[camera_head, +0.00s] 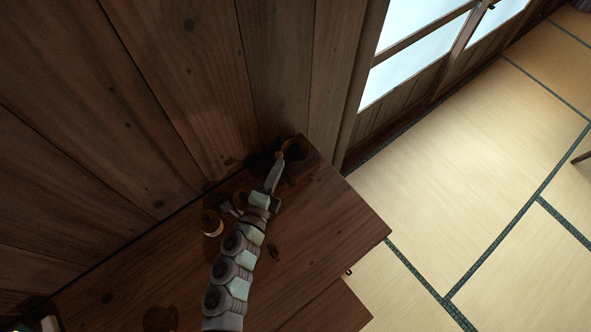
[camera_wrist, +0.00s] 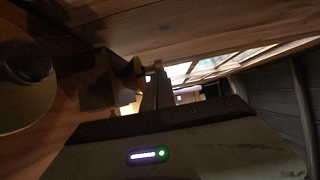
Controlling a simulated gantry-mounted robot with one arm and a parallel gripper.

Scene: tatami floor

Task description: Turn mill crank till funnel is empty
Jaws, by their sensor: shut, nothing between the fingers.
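The dark mill (camera_head: 300,157) stands at the far corner of the wooden table. Its top is in shadow, so I cannot make out the funnel's edge or what is in it. My gripper (camera_head: 279,164) reaches up to the mill's near left side, its fingers shut with nothing between them. In the wrist view the fingers (camera_wrist: 157,88) point ahead, close beside a dark block-like body (camera_wrist: 103,84), which looks like the mill. A small yellowish knob-like piece (camera_wrist: 137,67) shows right by the fingertips; it may be part of the crank. I cannot tell whether the fingers touch it.
A small round container with a pale band (camera_head: 212,222) stands on the wooden table (camera_head: 330,225) left of my arm. A plank wall (camera_head: 170,90) runs close behind the table. The table's right part is mostly bare, with tatami floor (camera_head: 470,170) beyond its edge.

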